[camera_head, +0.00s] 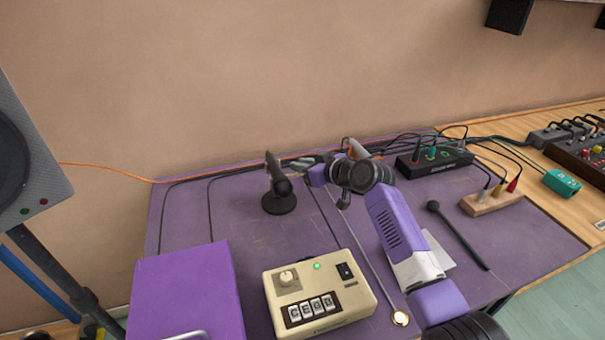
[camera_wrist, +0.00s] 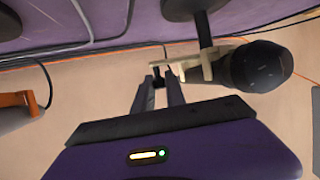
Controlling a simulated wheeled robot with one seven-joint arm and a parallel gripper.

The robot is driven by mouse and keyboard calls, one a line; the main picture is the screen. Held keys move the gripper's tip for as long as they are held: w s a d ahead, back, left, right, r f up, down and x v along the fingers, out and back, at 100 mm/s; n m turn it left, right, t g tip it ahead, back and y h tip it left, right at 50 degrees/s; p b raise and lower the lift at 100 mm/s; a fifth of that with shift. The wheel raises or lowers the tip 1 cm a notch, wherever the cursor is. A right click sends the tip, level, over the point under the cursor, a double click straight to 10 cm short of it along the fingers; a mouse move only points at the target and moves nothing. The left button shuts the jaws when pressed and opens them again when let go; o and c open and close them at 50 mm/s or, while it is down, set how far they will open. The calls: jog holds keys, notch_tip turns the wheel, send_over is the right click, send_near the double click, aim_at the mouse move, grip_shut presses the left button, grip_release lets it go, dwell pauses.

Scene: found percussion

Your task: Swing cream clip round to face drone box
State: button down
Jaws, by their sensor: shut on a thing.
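The cream clip (camera_wrist: 196,68) shows in the wrist view, attached to a dark post (camera_wrist: 203,30) and holding a black microphone-like cylinder (camera_wrist: 262,68). My gripper (camera_wrist: 160,78) has its fingertips at the clip's left end and is shut on it. In the head view my gripper (camera_head: 306,163) reaches left to the top of a small black stand (camera_head: 279,203); the clip itself is hard to make out there. The drone box appears to be the cream box (camera_head: 318,290) with a knob, a green light and keys lettered C E G D, at the front of the purple table.
A purple box (camera_head: 188,292) stands front left. A black cabled box (camera_head: 433,163), a wooden block with plugs (camera_head: 494,200) and a black beater (camera_head: 458,235) lie right of my arm. Cables run along the table's back. Purple surface (camera_head: 220,215) left of the stand is mostly clear.

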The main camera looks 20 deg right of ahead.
dwell(0.5)
jog(key=c, duration=1.4)
grip_release()
jog(key=shift+o, duration=0.2)
jog(key=v, duration=0.7)
jog(key=shift+s+d, duration=0.15)
jog(key=shift+s, duration=0.1)
jog(key=shift+r, duration=0.1)
